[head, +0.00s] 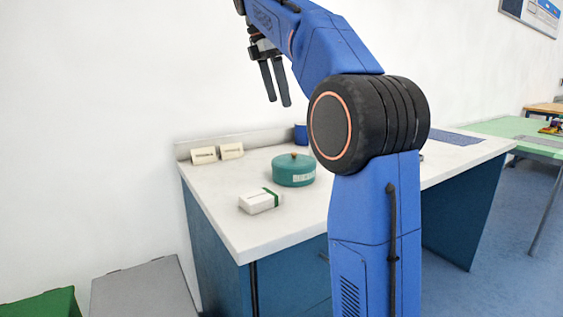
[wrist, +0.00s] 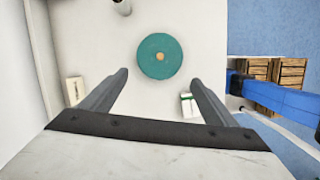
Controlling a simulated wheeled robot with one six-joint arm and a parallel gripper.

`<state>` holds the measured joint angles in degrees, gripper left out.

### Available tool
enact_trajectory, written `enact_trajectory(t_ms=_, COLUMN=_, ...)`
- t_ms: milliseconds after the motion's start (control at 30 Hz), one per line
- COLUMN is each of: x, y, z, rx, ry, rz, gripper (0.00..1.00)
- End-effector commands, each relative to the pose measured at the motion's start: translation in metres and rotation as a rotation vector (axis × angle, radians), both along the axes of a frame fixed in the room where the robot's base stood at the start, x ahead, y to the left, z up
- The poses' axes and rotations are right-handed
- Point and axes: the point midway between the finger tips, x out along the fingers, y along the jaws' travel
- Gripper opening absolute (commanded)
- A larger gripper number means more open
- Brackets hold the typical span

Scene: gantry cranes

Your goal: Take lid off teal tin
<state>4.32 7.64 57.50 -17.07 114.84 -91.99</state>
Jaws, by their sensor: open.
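The round teal tin (head: 293,176) stands on the white counter with its lid (head: 292,160) on. The lid has a small brown knob (head: 294,155) at its centre, and a pale label shows on the tin's side. In the wrist view the lid (wrist: 150,66) is seen from above, with its knob (wrist: 160,57) in the middle. My gripper (head: 278,104) is open and empty, high above the counter and the tin. In the wrist view the tin lies beyond the space between my fingertips (wrist: 159,78).
A white box with a green band (head: 259,201) sits in front of the tin. Wooden crates (wrist: 273,72) are on the floor. The counter's front left (head: 222,218) is clear.

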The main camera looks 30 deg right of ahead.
Motion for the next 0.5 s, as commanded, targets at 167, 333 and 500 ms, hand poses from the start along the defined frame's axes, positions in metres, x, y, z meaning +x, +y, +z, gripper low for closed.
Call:
enact_trajectory(t_ms=167, x=0.000, y=-0.004, z=-0.012, rx=0.001, ry=0.010, rz=0.006, gripper=0.81)
enact_trajectory(t_ms=333, x=-0.002, y=-0.012, z=-0.039, rx=0.000, ry=0.012, rz=0.003, gripper=0.81)
enact_trajectory(t_ms=500, x=-0.003, y=-0.020, z=-0.067, rx=0.001, ry=0.010, rz=0.002, gripper=0.81)
